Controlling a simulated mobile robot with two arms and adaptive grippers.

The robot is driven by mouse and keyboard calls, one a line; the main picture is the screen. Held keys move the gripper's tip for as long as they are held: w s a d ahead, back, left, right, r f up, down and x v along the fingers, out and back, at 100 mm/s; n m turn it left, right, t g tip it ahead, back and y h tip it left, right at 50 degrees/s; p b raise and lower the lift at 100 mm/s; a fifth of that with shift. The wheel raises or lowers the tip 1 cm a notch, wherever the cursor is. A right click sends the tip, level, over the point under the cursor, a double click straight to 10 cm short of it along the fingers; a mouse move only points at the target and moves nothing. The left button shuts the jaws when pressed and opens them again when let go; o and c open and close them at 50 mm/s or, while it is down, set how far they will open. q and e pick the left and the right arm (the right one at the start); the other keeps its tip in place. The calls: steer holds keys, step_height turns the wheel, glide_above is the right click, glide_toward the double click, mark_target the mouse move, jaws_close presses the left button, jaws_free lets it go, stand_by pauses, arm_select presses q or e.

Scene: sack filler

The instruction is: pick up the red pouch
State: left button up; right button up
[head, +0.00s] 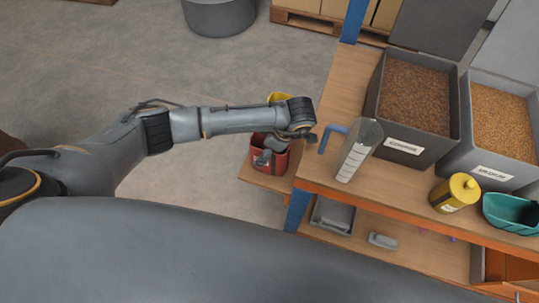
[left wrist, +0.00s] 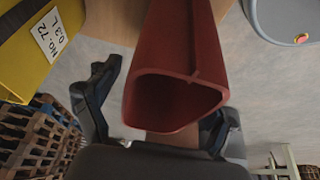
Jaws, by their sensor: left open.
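The red pouch (head: 281,160) is at the low wooden ledge left of the workbench in the head view, partly hidden by my left gripper (head: 272,152). In the left wrist view the red pouch (left wrist: 182,60) fills the upper middle, with its open, hollow end facing the camera. The dark fingers of my left gripper (left wrist: 158,112) are open, one on each side of the pouch's near end. I cannot tell whether they touch it. My right gripper is not in view.
A yellow container (left wrist: 28,50) with a label is close by on the left. The workbench (head: 325,170) holds a measuring jug (head: 357,150), two grain bins (head: 408,150), a yellow canister (head: 454,193) and a teal scoop (head: 508,212).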

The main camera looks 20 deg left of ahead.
arm_select(q)
steer(key=shift+f, duration=0.2)
stand_by(0.4)
steer(key=c, duration=0.9)
